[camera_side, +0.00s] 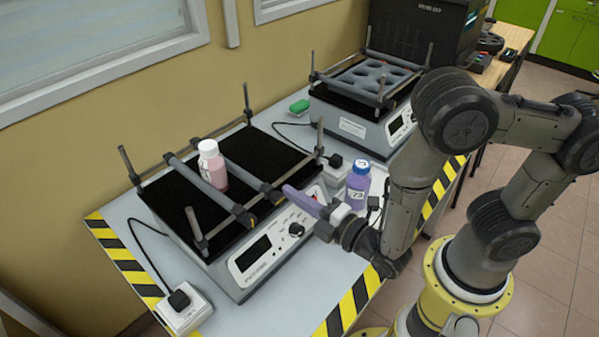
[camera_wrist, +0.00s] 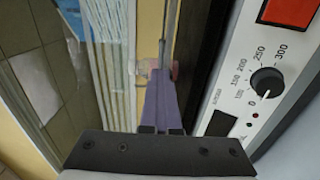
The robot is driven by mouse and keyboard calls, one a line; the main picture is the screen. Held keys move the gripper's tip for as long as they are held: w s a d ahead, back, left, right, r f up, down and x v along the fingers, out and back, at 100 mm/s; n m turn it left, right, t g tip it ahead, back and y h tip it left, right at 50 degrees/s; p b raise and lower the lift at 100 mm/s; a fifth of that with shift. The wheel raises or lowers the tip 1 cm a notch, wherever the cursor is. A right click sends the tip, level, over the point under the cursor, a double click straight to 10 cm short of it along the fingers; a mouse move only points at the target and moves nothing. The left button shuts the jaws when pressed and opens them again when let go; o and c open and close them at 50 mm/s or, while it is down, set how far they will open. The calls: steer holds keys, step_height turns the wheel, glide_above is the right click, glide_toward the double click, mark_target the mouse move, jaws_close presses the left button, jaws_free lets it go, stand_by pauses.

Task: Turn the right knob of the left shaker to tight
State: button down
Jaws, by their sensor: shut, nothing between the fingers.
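The left shaker (camera_side: 215,262) has a black platform with two grey crossbars. A bottle of pink liquid with a white cap (camera_side: 212,165) stands upright between the bars. The bars' near ends carry dark knobs with yellow marks: the right knob (camera_side: 274,194) and the left one (camera_side: 247,218). My gripper (camera_side: 288,190) has purple fingers, shut and empty, with the tips at or very close to the right knob; I cannot tell if they touch. In the wrist view the shut fingers (camera_wrist: 162,75) point along a grey bar (camera_wrist: 171,30), and the knob is not clearly seen.
A bottle of purple liquid with a blue cap (camera_side: 358,186) stands close to my wrist. A second shaker (camera_side: 352,128) stands behind.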

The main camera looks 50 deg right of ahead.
steer(key=shift+f, duration=0.7)
steer(key=shift+a+f, duration=0.2)
stand_by(0.4)
steer(key=shift+d, duration=0.2)
steer(key=shift+d+f, duration=0.15)
steer(key=shift+d, duration=0.1)
steer(key=s, duration=0.6)
stand_by(0.5)
